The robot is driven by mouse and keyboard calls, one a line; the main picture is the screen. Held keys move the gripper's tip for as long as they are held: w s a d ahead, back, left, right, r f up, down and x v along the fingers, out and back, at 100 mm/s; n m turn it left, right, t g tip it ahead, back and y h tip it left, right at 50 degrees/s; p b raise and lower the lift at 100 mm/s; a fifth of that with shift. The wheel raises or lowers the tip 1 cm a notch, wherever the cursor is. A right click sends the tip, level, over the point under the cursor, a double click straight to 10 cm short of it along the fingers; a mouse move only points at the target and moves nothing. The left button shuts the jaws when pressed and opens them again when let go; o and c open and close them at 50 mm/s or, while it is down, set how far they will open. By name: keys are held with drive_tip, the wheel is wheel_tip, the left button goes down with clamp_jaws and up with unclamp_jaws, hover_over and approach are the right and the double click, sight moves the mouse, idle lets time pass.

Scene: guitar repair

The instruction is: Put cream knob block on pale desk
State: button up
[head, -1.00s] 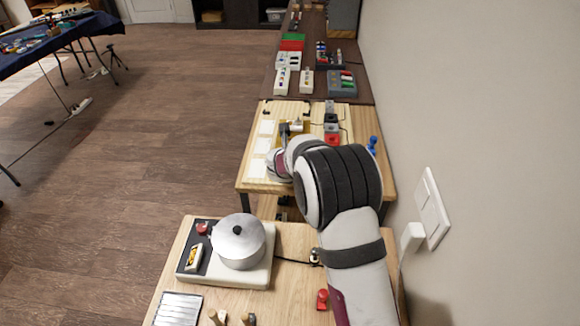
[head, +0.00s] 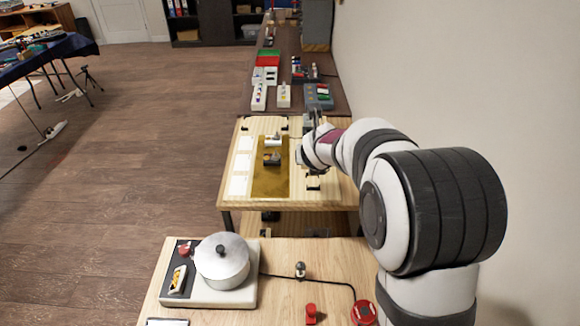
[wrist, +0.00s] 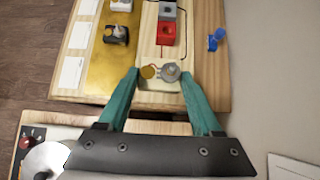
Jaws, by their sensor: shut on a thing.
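The cream knob block (wrist: 162,84) shows in the wrist view, with a gold knob and a silver knob on top. My gripper (wrist: 160,74) has its teal fingers shut on the two sides of this block. The block is over the right part of the pale desk (wrist: 208,88), near its front edge in that view. I cannot tell whether it touches the desk top. In the head view the pale desk (head: 236,203) is the middle table, and my arm hides most of the gripper and block.
A gold mat (head: 270,187) with small dark-based parts lies left of my gripper. A red block (wrist: 166,34), a grey block (wrist: 167,10) and a blue item (wrist: 216,40) are nearby. A nearer table holds a pot (head: 222,262). The wall is close on the right.

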drive_tip(key=shift+s+d+r, duration=0.1)
drive_tip(key=shift+d+r, duration=0.2)
drive_tip(key=s+d+r+m+g+h, duration=0.1)
drive_tip(key=s+d+r+m+h, duration=0.15)
drive_tip(key=s+r, duration=0.4)
drive_tip(key=s+d+r+m+h, duration=0.2)
drive_tip(key=s+r+m, duration=0.1)
drive_tip(key=s+r, duration=0.35)
drive_tip(key=d+f+m+g, duration=0.1)
drive_tip(key=f+m+g, duration=0.3)
drive_tip(key=f+m, duration=0.3)
drive_tip(key=d+f+m+g+h, duration=0.1)
drive_tip(key=f+m+g, duration=0.4)
drive_tip(key=f, duration=1.1)
drive_tip(key=s+d+f+m+g+h, duration=0.1)
drive_tip(key=d+f+m+g, duration=0.1)
drive_tip(key=f+m+g, duration=0.3)
drive_tip(key=shift+d+f+m, duration=0.2)
drive_tip(key=shift+f+m, duration=0.95)
drive_tip(key=shift+f, duration=0.7)
drive_tip(key=shift+d+f+m, duration=0.15)
drive_tip(key=shift+f+m, duration=0.95)
drive_tip(key=shift+f, duration=0.75)
drive_tip(key=o, duration=1.5)
